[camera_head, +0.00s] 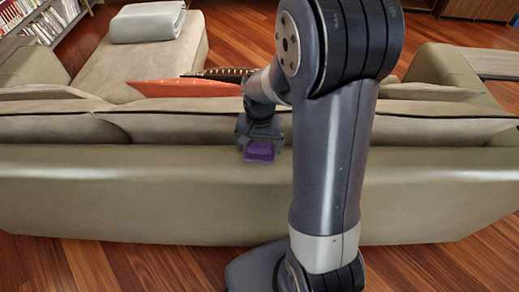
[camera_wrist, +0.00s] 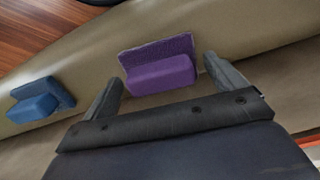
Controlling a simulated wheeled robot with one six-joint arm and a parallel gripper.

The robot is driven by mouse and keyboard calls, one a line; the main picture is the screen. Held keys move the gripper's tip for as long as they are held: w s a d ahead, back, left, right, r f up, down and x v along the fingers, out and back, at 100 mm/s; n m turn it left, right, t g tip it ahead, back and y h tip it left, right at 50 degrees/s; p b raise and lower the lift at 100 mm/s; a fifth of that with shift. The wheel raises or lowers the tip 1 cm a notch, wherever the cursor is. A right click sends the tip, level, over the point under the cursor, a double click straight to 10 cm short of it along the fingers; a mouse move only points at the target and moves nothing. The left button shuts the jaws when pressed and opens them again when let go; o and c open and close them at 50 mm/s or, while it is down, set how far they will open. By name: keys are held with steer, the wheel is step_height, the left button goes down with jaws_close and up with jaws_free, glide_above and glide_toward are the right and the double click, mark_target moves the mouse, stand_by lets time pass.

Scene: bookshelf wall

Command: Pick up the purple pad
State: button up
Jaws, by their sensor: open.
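The purple pad (camera_wrist: 160,72) lies on the top of the sofa's back, between and a little ahead of my gripper's fingertips in the wrist view. It has a raised block on a thinner, wider sheet. It also shows in the head view (camera_head: 259,151), just below my gripper (camera_head: 259,135). In the wrist view my gripper (camera_wrist: 160,78) is open, with one finger on each side of the pad. I cannot tell whether either finger touches it.
A blue pad (camera_wrist: 40,102) of similar shape lies to the left on the sofa back (camera_head: 150,160). Seat cushions, an orange cushion (camera_head: 185,89) and a folded grey blanket (camera_head: 147,22) are beyond. A bookshelf (camera_head: 40,25) stands at the far left. Wooden floor (camera_head: 30,262) is in front.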

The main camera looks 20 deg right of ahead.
mark_target(260, 145)
steer(key=shift+c, duration=0.3)
steer(key=c, duration=1.1)
step_height(260, 145, up, 10)
steer(key=o, duration=0.6)
steer(key=shift+c, duration=0.2)
steer(key=c, duration=0.4)
steer(key=shift+o, duration=0.2)
